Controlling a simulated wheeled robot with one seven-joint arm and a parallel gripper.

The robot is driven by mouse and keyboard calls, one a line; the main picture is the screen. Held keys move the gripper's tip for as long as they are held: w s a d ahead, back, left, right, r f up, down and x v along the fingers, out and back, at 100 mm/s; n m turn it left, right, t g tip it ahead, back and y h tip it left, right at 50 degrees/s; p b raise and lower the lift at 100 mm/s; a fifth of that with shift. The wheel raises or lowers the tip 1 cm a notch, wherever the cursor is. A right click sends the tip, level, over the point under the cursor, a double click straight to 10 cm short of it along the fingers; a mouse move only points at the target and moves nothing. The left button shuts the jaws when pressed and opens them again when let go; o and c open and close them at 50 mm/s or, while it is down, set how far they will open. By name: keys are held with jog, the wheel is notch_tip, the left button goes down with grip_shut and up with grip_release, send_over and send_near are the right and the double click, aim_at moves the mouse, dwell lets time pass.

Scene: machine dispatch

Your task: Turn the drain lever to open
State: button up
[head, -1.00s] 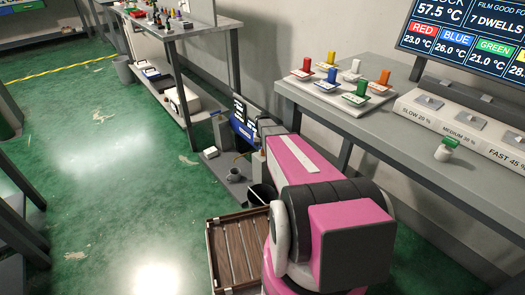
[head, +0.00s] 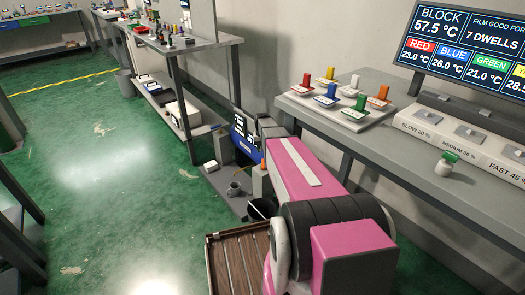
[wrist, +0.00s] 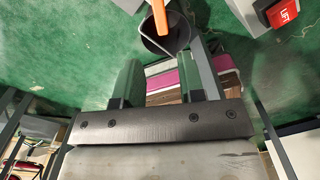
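In the wrist view an orange bar (wrist: 159,17) shows at the top edge, in front of a dark open bucket (wrist: 165,36). It may be the drain lever, but its mount is out of frame. My gripper (wrist: 167,72) is open, with its two fingers apart and nothing between them. The orange bar is beyond the fingertips and not touched. In the head view a small orange part (head: 263,168) shows above the bucket (head: 262,208), beside my pink arm. My arm hides the gripper in that view.
A grey bench (head: 410,152) along the right wall bears coloured markers, a screen (head: 468,50) and a row of speed switches. A slatted wooden crate (head: 236,262) is on the floor beside my arm. A red LIFT block (wrist: 283,13) shows in the wrist view.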

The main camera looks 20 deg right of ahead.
aim_at(263, 166)
jog(key=c, duration=0.5)
jog(key=shift+w+a+m, duration=0.1)
jog(key=shift+a+m, duration=0.15)
jog(key=shift+m, duration=0.05)
grip_shut()
jog(key=w+a+m+g+h, duration=0.1)
jog(key=w+a+m+h, duration=0.25)
jog(key=a+m, duration=1)
jog(key=s+d+f+m, duration=0.3)
jog(key=d+f+m, duration=0.1)
jog(key=d+f, duration=0.6)
jog(key=shift+d+h, duration=0.35)
jog(key=shift+d, duration=0.25)
